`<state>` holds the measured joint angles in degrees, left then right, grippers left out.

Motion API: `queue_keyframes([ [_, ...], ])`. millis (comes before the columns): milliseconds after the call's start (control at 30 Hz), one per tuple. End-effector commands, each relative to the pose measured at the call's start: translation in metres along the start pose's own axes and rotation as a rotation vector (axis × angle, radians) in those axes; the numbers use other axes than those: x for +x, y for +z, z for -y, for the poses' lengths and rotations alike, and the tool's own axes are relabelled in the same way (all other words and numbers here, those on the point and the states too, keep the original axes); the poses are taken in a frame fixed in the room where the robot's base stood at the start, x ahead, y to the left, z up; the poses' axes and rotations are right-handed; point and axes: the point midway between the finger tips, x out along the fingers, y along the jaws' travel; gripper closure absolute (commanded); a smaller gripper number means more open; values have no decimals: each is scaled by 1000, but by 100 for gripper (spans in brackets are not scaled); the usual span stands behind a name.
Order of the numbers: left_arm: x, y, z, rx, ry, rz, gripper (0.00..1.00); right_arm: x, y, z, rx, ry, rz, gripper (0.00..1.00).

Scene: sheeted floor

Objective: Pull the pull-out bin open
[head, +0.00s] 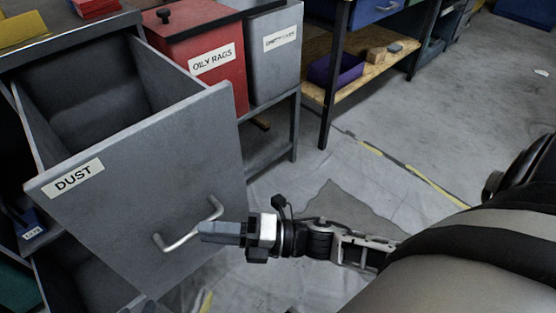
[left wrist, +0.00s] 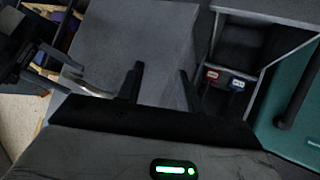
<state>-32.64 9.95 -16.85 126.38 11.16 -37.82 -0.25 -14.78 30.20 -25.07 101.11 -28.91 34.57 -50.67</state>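The grey pull-out bin labelled DUST (head: 190,150) stands well out from its cabinet in the head view, its inside visible and empty-looking. A silver bar handle (head: 172,244) is on its front. My right gripper (head: 205,232) comes in from the right with its fingertips at the bar and looks shut on it; the far finger is mostly hidden. In the left wrist view, the handle (left wrist: 95,91) and the bin (left wrist: 150,45) show with my right arm at the left. My left gripper (left wrist: 163,85) is open and empty there; it is not in the head view.
A red OILY RAGS bin (head: 200,60) and a grey bin (head: 272,55) stand beside the cabinet. A wooden shelf (head: 345,90) holds a purple box (head: 335,70). A teal panel (left wrist: 290,120) is at the wrist view's right. The sheeted floor is clear at right.

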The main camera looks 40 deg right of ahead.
Motion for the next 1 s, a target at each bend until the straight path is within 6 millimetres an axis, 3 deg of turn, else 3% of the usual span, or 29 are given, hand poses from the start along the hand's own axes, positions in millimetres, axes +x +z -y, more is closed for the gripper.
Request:
queue_keyframes([
  [300,0,1,3,2,-8,17,64,-79,0,0,1,-6,0,66],
  [500,2,-2,6,3,-13,16,64,-111,0,0,0,-3,-1,66],
  [700,3,2,6,-1,-14,27,64,-122,0,-1,-2,1,-1,66],
  [1000,3,3,6,-2,-13,31,64,-122,0,0,-2,1,-1,66],
])
